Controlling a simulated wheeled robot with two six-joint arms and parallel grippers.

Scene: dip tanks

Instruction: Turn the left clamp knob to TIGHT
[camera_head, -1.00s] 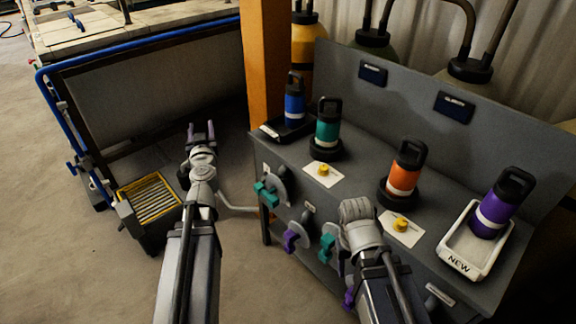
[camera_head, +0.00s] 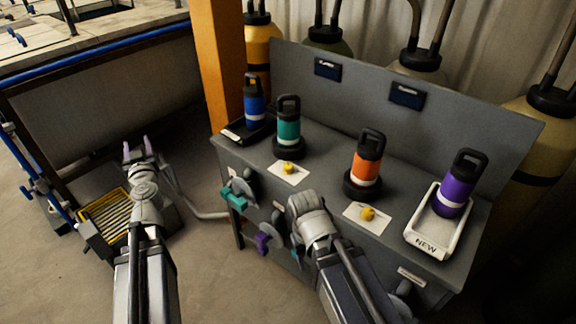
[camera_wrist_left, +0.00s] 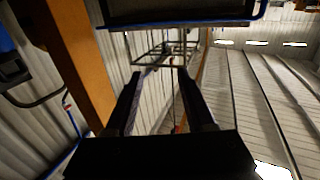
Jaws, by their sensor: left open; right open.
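On the front face of the grey bench (camera_head: 330,166), a teal knob (camera_head: 235,200) on a grey disc is furthest left. A purple knob (camera_head: 263,243) is lower and to its right. Another teal knob (camera_head: 297,256) is partly hidden by my right arm. Their markings are too small to read. My left gripper (camera_head: 135,150) is open and empty, left of the bench and apart from the knobs. In the left wrist view its two dark fingers (camera_wrist_left: 163,80) stand apart with nothing held. My right arm reaches the bench front, but its fingers are hidden.
Blue (camera_head: 254,106), teal (camera_head: 288,128), orange (camera_head: 366,166) and purple (camera_head: 455,190) bottles stand on the bench. An orange post (camera_head: 217,60) rises behind its left end. A yellow-rimmed box (camera_head: 103,215) is on the floor at left. Gas cylinders (camera_head: 540,135) stand behind.

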